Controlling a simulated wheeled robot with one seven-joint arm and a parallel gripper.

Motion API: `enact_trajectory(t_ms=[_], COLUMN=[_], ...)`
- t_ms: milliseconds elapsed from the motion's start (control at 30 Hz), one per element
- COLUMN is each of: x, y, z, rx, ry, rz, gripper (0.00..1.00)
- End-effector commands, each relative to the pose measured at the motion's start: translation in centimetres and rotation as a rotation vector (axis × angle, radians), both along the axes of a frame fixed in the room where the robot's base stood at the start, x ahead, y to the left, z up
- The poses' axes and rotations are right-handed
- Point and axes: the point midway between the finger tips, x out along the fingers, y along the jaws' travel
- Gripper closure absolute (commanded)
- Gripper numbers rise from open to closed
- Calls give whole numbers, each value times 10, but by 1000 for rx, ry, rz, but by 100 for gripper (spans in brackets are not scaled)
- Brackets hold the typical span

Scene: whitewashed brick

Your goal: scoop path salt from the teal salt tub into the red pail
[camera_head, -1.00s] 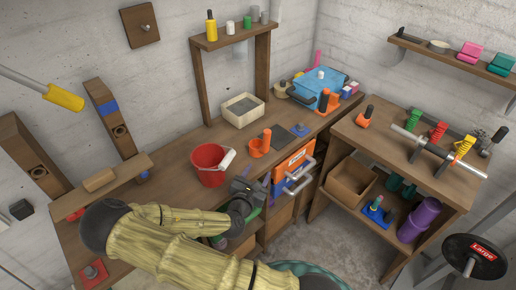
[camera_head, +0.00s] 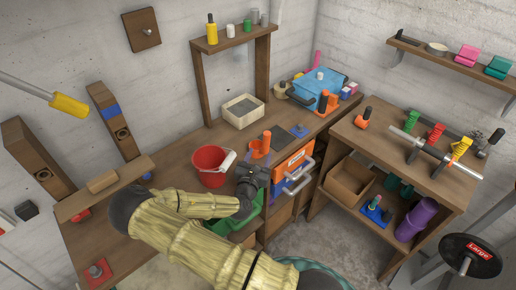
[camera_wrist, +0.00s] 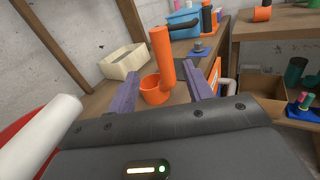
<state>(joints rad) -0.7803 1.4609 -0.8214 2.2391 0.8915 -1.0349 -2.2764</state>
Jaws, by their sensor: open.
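An orange scoop (camera_head: 266,140) with an upright orange handle stands on the workbench, right of the red pail. In the wrist view its cup (camera_wrist: 153,91) and its handle (camera_wrist: 161,58) show between and beyond my fingers. My gripper (camera_wrist: 172,75) is open and empty, low over the bench, with one finger either side of the scoop. I cannot tell if a finger touches it. The red pail (camera_head: 208,172), with a white grip on its bail, stands on the bench just left of my gripper. A teal rim (camera_head: 304,263), likely the salt tub, shows at the bottom edge, mostly hidden by my arm; no salt shows.
A cream tray (camera_head: 240,119) stands behind the scoop. A dark flat plate (camera_head: 281,137) and a blue base (camera_head: 299,131) lie to its right. A green bin (camera_head: 230,226) is below my wrist.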

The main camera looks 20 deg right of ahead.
Motion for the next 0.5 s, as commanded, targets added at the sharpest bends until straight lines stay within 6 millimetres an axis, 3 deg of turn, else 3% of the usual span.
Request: enact_trajectory(t_ms=[300, 500], x=[39, 44], y=[-33, -36], z=[2, -1], rx=[1, 1], ry=[-1, 1], rz=[-2, 0], gripper=[49, 49])
